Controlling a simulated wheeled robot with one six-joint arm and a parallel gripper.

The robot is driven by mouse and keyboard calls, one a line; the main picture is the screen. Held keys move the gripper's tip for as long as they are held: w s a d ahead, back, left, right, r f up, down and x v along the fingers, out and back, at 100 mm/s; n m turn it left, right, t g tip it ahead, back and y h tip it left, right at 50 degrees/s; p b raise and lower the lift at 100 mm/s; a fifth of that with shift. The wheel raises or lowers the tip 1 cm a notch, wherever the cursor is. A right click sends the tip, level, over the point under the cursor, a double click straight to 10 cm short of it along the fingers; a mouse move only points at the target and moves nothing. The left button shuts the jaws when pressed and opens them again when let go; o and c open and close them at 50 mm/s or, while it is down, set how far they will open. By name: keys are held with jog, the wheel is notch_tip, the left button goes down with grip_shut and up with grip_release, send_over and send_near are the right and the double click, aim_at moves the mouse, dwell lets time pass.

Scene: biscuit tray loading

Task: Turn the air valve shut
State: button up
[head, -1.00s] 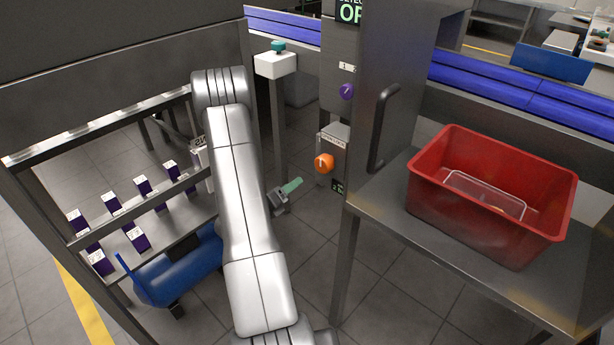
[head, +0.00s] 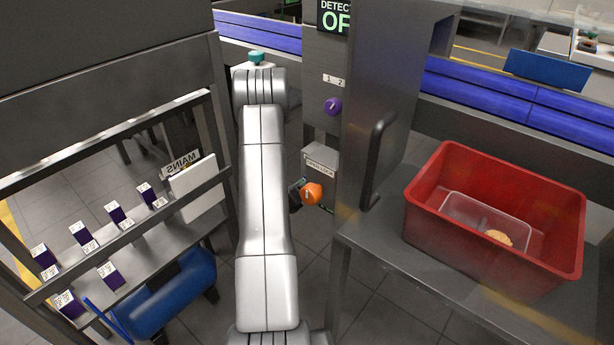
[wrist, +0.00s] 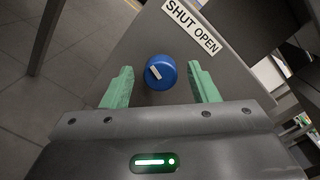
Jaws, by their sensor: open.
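The wrist view shows a round blue knob (wrist: 160,72) with a white pointer mark, on a grey panel under a label (wrist: 191,26) reading SHUT and OPEN. I cannot tell which word the mark points to. My gripper (wrist: 160,85) is open, its two green fingers on either side of the blue knob in the picture, with gaps on both sides. Nothing is held between them. In the head view my gripper (head: 297,194) is a small dark shape, partly hidden, just left of an orange knob. The blue knob does not show in the head view.
The orange knob (head: 313,193) sits on a grey box, with a purple knob (head: 333,106) above it. A door handle (head: 377,160) and a red crate (head: 431,212) on a steel table are at right. A rack (head: 130,236) with purple-and-white boxes is at left.

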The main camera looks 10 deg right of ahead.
jog(key=shift+w+d, duration=0.1)
jog(key=shift+d, duration=0.05)
jog(key=c, duration=1)
jog(key=shift+r+n+p, duration=0.15)
jog(key=shift+n+p, duration=0.35)
jog(key=shift+n, duration=0.5)
jog(key=shift+o, duration=0.2)
jog(key=shift+n, duration=0.9)
